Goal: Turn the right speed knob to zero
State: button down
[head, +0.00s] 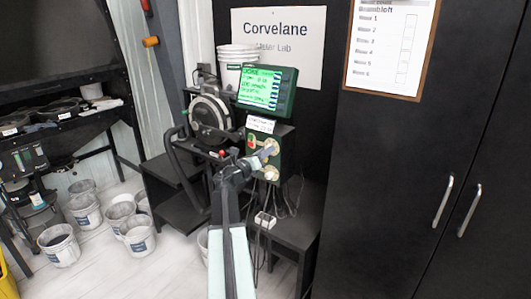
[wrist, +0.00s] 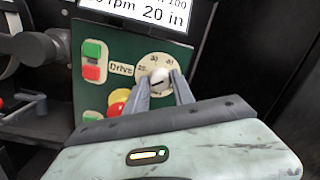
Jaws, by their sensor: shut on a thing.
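A white knob (wrist: 160,76) sits on a round cream dial (wrist: 152,57) beside the word "Drive" on a green panel (wrist: 120,48). My gripper (wrist: 162,80) is shut on this knob, one finger on each side. A small dark mark shows on the knob, but its exact setting is hard to read. In the head view my gripper (head: 266,152) reaches the upper dial on the green control panel (head: 256,170). A second cream dial (head: 271,173) is below it. The fingers partly hide the upper dial.
Green and red buttons (wrist: 92,60) and a yellow-red button (wrist: 118,98) are left of the knob. A display (head: 267,90) stands above the panel. Cables (head: 290,200) hang below. A black cabinet (head: 420,150) stands right; buckets (head: 138,235) are on the floor left.

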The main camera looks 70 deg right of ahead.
jog(key=c, duration=1.1)
grip_release()
jog(key=v, duration=0.7)
jog(key=shift+w+a+b, duration=0.15)
jog(key=shift+a+b, duration=0.2)
jog(key=shift+b, duration=0.05)
